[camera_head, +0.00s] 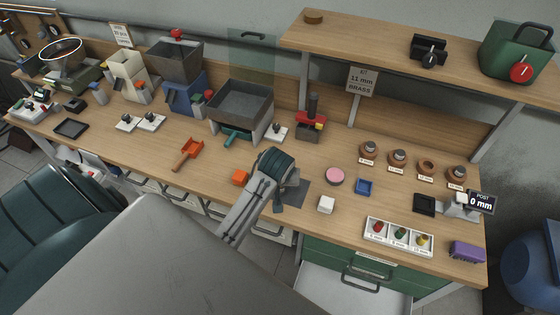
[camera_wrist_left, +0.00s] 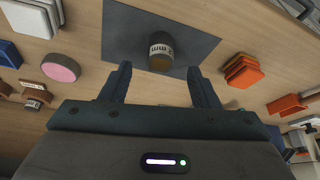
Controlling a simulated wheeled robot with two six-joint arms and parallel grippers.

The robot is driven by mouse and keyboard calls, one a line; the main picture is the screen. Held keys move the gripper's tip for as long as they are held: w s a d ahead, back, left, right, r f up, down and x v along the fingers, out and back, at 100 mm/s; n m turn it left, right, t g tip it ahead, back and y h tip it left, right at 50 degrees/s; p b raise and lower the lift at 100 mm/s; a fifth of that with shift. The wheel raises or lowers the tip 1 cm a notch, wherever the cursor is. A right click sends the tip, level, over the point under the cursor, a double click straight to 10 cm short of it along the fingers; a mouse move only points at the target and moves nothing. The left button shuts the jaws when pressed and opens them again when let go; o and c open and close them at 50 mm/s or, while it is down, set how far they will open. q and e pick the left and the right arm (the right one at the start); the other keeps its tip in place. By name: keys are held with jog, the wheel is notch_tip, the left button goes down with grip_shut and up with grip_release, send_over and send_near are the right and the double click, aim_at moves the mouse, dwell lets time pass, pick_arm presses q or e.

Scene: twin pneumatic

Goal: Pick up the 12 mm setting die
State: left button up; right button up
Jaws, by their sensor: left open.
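A small round die (camera_wrist_left: 160,52) with a brown top and a pale band stands on a dark mat (camera_wrist_left: 120,28) in the left wrist view. Its band shows upside-down "mm" lettering; I cannot surely read the number. My left gripper (camera_wrist_left: 163,78) is open, its fingers on either side of the near side of the die and apart from it. In the head view my left gripper (camera_head: 281,180) is over the dark mat (camera_head: 298,194), and it hides the die. My right gripper is not in view.
Several labelled round holders (camera_head: 397,158) stand in a row at right; one (camera_head: 426,167) looks empty. An orange block (camera_head: 240,177), pink disc (camera_head: 335,176), white block (camera_head: 326,204) and blue tray (camera_head: 365,187) lie near the mat. A sign (camera_head: 361,82) reads 11 mm brass.

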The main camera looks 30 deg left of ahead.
pick_arm(q)
jog(key=p+x, duration=0.2)
jog(key=x, duration=0.3)
jog(key=shift+f+p, duration=0.1)
jog(key=shift+p, duration=0.2)
jog(key=shift+w+f, duration=0.1)
jog(key=shift+f, duration=0.25)
jog(key=shift+c, duration=0.5)
jog(key=c, duration=1.1)
jog(key=shift+r, duration=0.1)
grip_shut()
